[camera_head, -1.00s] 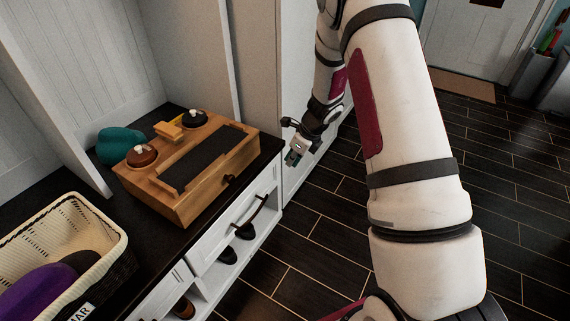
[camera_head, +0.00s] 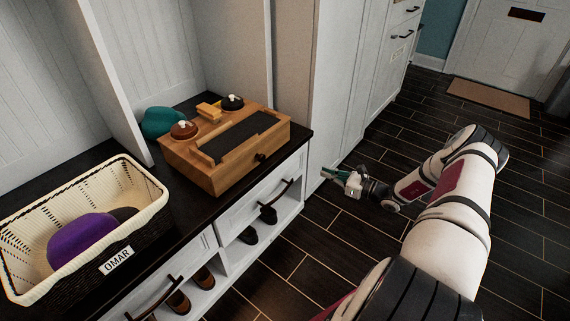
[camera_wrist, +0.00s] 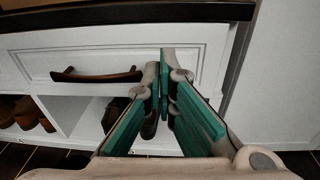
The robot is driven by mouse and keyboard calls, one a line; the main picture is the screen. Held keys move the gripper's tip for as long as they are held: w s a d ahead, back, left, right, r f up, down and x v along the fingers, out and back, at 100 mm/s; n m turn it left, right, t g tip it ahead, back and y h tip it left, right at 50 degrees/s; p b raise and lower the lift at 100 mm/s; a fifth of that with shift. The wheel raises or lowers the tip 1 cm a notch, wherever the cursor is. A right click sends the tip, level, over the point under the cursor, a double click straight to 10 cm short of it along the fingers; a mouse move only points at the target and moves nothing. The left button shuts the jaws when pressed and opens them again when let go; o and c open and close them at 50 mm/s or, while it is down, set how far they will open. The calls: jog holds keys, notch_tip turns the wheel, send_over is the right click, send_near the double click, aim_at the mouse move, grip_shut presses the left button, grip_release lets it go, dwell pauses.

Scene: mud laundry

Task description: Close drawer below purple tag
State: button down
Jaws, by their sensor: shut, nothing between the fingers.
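A white drawer (camera_head: 258,209) with a dark curved handle (camera_head: 272,205) is under the right part of the dark bench top. The same drawer (camera_wrist: 150,50) fills much of the wrist view, its handle (camera_wrist: 97,75) left of my fingers. A second drawer (camera_head: 165,283) with a handle is further left. I cannot tell how far either drawer stands out. No purple tag is seen. My gripper (camera_head: 328,174) is shut and empty, to the right of the right drawer, over the floor. Its green-padded fingers (camera_wrist: 167,95) point towards the right part of the drawer front.
A wooden box (camera_head: 215,174) and a teal item (camera_head: 160,122) are on the bench top. A basket labelled OMAR (camera_head: 110,278) holds a purple item (camera_head: 82,240). Shoes (camera_head: 248,235) are in cubbies below the drawers. Dark tiled floor (camera_head: 335,255) is open on the right.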

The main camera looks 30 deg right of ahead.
aim_at(293, 155)
jog(key=shift+t+h, duration=0.4)
jog(key=shift+t, duration=0.3)
jog(key=b+x, duration=0.1)
jog(key=x, duration=0.2)
jog(key=b+x, duration=0.1)
jog(key=x, duration=0.3)
jog(key=d+b+x, duration=0.1)
jog(key=b+x, duration=0.1)
jog(key=x, duration=0.2)
jog(key=shift+w+a, duration=0.15)
jog(key=shift+w, duration=0.2)
jog(key=shift+w+a+r, duration=0.1)
jog(key=shift+w+a, duration=0.15)
jog(key=shift+w, duration=0.35)
jog(key=b+x, duration=0.1)
jog(key=x, duration=0.1)
jog(key=shift+w+a, duration=0.15)
jog(key=shift+w, duration=0.15)
jog(key=shift+w+a, duration=0.1)
jog(key=shift+a, duration=0.1)
jog(key=d+v, duration=0.1)
jog(key=v, duration=0.8)
jog(key=shift+w+m, duration=0.25)
jog(key=shift+m, duration=0.05)
